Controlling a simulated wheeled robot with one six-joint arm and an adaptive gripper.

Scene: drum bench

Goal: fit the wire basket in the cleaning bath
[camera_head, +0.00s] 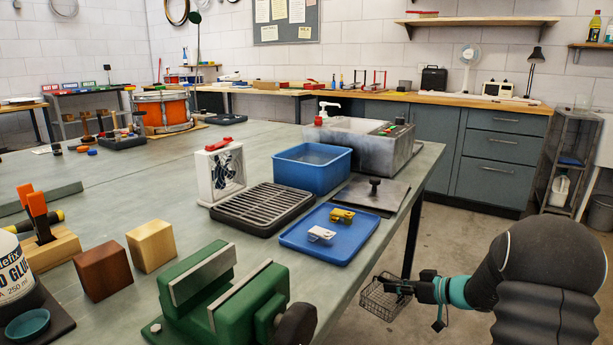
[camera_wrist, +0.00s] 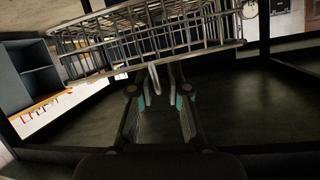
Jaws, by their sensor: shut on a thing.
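The wire basket (camera_head: 379,302) is an open metal mesh box. It hangs beyond the right edge of the bench, below the top, beside the table leg. My gripper (camera_head: 402,287) is shut on its hooked handle at the basket's right side. In the wrist view the basket (camera_wrist: 150,42) fills the top, with the handle between the fingertips (camera_wrist: 160,92). The cleaning bath (camera_head: 352,155) is a grey metal box at the bench's far right corner, with a control panel on its right.
A flat plate with a black knob (camera_head: 371,194) lies before the bath. Next to it stand a blue bin (camera_head: 309,180), a blue tray (camera_head: 310,247) with two small blocks, and a black grate (camera_head: 262,207). A green vise (camera_head: 219,290) is nearer. Floor right of the bench is clear.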

